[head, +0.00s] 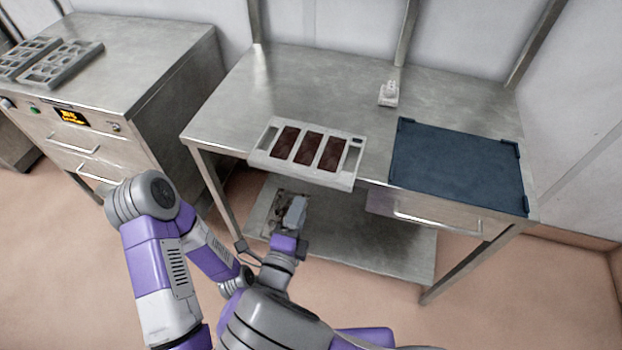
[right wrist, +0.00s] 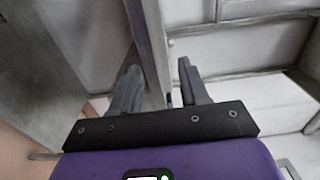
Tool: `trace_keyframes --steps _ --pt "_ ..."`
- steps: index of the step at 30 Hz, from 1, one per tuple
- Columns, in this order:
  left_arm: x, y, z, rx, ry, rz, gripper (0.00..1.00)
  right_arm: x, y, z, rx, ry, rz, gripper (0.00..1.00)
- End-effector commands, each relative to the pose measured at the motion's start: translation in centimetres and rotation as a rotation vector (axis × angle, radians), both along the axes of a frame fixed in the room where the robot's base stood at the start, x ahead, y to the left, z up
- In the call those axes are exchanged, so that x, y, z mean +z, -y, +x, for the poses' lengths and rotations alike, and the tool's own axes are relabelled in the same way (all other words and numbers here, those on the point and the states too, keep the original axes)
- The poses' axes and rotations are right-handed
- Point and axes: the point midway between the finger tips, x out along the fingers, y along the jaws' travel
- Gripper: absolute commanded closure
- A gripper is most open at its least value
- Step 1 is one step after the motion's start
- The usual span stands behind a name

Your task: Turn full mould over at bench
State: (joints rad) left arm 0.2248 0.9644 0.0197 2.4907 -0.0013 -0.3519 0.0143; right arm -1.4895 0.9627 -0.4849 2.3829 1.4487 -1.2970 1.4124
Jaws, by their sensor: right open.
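The full mould (head: 263,152) is a pale frame with three dark brown filled cavities. It lies flat, filled side up, at the front edge of the bench (head: 300,80), and its near side appears to overhang that edge. My right gripper (head: 297,208) is in front of the bench, below the mould in the picture and apart from it. In the right wrist view its two fingers (right wrist: 158,68) are spread, with no mould seen between them; a grey post or edge shows behind them. My left gripper is not seen.
A dark blue tray or mat (head: 455,165) with raised corners lies on the bench's right side. A small white object (head: 388,95) stands behind it. A lower shelf (head: 370,245) is under the bench. A metal cabinet (head: 130,60) at left bears two pale moulds (head: 62,63).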

Motion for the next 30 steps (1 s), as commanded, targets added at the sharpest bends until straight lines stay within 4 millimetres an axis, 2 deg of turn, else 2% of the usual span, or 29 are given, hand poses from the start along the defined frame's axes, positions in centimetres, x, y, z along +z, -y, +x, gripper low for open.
trace_keyframes --steps 5,17,21,30 --pt "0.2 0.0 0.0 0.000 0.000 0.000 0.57 0.2 0.4 1.0 -0.006 0.009 0.007 0.55" --pt "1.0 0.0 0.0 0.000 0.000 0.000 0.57 0.2 2.2 6.5 -0.005 0.007 0.004 0.55" --pt "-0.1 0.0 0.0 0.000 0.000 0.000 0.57 -0.1 2.7 8.0 -0.004 0.006 0.008 0.55" --pt "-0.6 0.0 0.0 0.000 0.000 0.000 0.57 0.1 3.0 9.4 -0.001 0.005 0.006 0.55"
